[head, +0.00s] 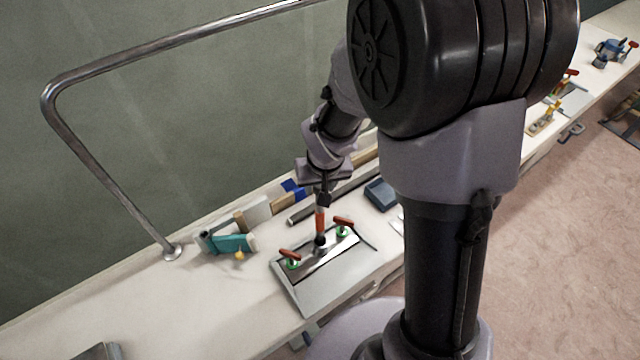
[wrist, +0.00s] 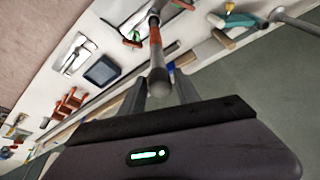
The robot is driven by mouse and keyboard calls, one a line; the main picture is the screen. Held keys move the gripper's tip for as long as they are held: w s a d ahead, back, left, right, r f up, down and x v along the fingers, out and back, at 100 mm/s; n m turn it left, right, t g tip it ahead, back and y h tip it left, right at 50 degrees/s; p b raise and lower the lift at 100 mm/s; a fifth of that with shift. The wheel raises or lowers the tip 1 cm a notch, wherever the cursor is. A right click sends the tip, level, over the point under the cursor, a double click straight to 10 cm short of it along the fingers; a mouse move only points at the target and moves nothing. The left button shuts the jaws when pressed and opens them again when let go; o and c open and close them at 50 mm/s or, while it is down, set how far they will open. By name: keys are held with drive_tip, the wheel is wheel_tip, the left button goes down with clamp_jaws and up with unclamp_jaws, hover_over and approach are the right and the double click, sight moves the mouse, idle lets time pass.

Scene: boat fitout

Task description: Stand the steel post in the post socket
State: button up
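An upright post (head: 320,222), with an orange-red middle and dark grey ends, stands under my gripper (head: 323,196); I take it to be the steel post. In the wrist view the post (wrist: 157,50) runs away from my gripper (wrist: 161,82), its near grey end between the two fingers. Whether the fingers press on it or only stand around it is unclear. Its lower end meets a clamped metal plate (head: 338,255) on a grey tray (head: 325,290). The post socket is not clearly distinguishable; the post's foot hides that spot, so I cannot tell whether it is seated.
Red-handled clamps (head: 289,256) (head: 343,222) flank the post. A dark box (head: 381,194) and a teal tool (head: 234,243) lie on the white bench (head: 190,300). A bent steel rail (head: 110,170) rises at the left. The bench's front left is mostly clear.

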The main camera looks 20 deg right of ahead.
drive_tip(key=shift+o, duration=0.9)
drive_tip(key=p+v, duration=0.4)
drive_tip(key=v, duration=1.3)
drive_tip(key=s+a+f+m+t+y+b, duration=0.2)
drive_tip(key=s+f+b, duration=0.9)
drive_tip(key=b, duration=0.9)
drive_tip(key=s+a+m, duration=0.1)
drive_tip(key=s, duration=0.2)
drive_tip(key=shift+a+f, duration=0.3)
